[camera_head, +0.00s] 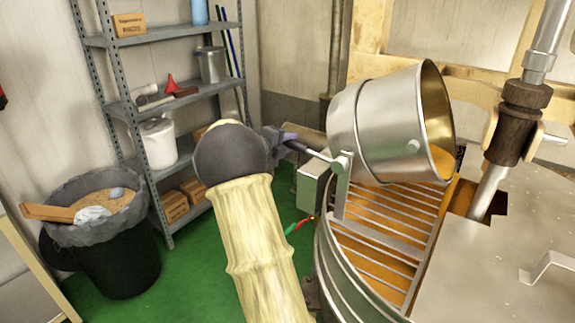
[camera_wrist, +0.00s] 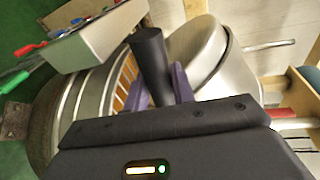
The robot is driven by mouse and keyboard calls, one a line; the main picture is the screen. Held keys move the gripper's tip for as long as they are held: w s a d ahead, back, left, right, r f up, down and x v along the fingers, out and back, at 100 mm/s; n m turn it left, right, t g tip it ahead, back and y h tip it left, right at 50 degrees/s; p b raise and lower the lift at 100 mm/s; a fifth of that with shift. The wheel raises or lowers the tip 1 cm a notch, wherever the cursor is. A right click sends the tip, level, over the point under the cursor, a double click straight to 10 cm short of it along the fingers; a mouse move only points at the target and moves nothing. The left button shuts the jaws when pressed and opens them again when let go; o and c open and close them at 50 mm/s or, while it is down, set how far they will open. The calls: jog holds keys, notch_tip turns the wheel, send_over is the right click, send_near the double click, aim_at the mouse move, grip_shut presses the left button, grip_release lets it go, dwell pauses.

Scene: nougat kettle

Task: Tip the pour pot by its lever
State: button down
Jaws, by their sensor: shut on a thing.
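The steel pour pot (camera_head: 372,125) hangs on a bracket above the grated opening of the kettle. It is tipped, with its mouth turned to the right and amber colour showing inside the rim. Its lever (camera_head: 318,153) runs left from the pivot to my gripper (camera_head: 287,143). In the wrist view the lever's black grip (camera_wrist: 150,62) stands between the purple fingers of my gripper (camera_wrist: 163,88), which is shut on it. The pot (camera_wrist: 200,48) shows just behind the fingers. The lever's far end is hidden by my gripper in the head view.
The kettle's grate (camera_head: 385,225) lies below the pot, with a steel lid (camera_head: 490,270) and stirrer shaft (camera_head: 490,190) at right. A grey box (camera_head: 312,188) sits beside the kettle rim. Shelves (camera_head: 160,100) and a black bin (camera_head: 115,255) stand left; green floor lies between.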

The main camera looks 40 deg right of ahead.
jog(key=s+r+m+b, duration=0.1)
jog(key=r+m, duration=0.1)
jog(key=r, duration=0.1)
jog(key=s+r+m+t+b, duration=0.1)
jog(key=r+m+b, duration=0.1)
jog(key=r, duration=0.1)
jog(key=s+d+r+m+t+b, duration=0.1)
jog(key=s+r+b, duration=0.1)
jog(key=r, duration=0.2)
jog(key=shift+s+m+y, duration=0.1)
jog(key=shift+m+y, duration=0.2)
jog(key=shift+m, duration=0.1)
jog(key=shift+s+r+m+t, duration=0.3)
jog(key=shift+r, duration=0.15)
jog(key=c, duration=1.3)
grip_release()
jog(key=shift+o, duration=0.6)
jog(key=shift+s, duration=0.15)
